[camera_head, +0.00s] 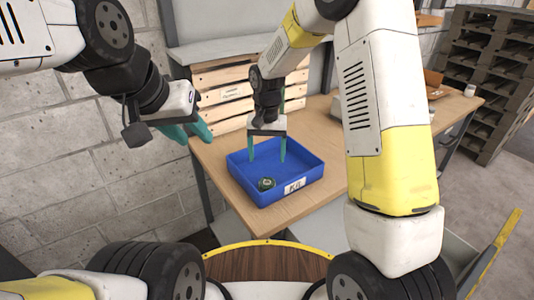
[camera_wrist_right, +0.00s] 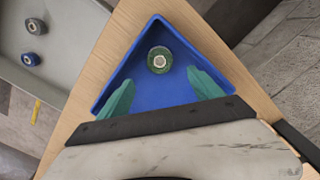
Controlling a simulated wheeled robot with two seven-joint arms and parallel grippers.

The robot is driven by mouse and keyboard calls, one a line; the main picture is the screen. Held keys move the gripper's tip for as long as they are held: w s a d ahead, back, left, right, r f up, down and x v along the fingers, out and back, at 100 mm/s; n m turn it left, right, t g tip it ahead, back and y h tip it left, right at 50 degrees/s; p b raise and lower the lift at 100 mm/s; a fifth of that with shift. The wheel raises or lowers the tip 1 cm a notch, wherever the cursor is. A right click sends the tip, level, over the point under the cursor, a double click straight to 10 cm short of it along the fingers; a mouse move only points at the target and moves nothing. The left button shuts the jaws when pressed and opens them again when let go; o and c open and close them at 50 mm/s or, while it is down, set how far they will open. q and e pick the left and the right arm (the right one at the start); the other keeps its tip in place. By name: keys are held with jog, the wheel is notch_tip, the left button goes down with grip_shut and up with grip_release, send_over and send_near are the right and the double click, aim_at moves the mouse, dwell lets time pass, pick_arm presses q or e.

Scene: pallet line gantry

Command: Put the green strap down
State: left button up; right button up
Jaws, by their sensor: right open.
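The green strap (camera_head: 266,184), a dark green roll with a pale centre, lies in the blue tray (camera_head: 306,175) near its front-left wall. In the right wrist view the strap (camera_wrist_right: 159,60) sits on the tray floor, clear of both fingers. My right gripper (camera_head: 267,158) is open and empty, its teal fingers pointing down over the back part of the tray. In the right wrist view the right gripper (camera_wrist_right: 160,92) has its fingers spread apart. My left gripper (camera_head: 196,138) is open and empty, in the air left of the tray.
The tray stands on a wooden table (camera_head: 325,125) with a white label on its front. A slatted wooden crate (camera_head: 225,95) is behind it. In the right wrist view, a grey surface (camera_wrist_right: 60,40) at the left holds two rolls (camera_wrist_right: 36,26). Dark shelving (camera_head: 490,75) stands at the far right.

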jog(key=s+d+r+t+y, duration=0.1)
jog(key=s+d+r, duration=0.3)
jog(key=r, duration=0.3)
jog(key=s+d+r+t, duration=0.1)
jog(key=s+d+r, duration=0.25)
jog(key=r, duration=0.45)
jog(key=s+d+r+t, duration=0.2)
jog(key=s+d+r, duration=0.1)
jog(key=s, duration=0.4)
jog(key=s+d+r+n+t+y, duration=0.1)
jog(key=s+d+r+t, duration=0.1)
jog(key=s, duration=0.6)
jog(key=shift+d+r, duration=0.75)
jog(key=shift+d, duration=0.15)
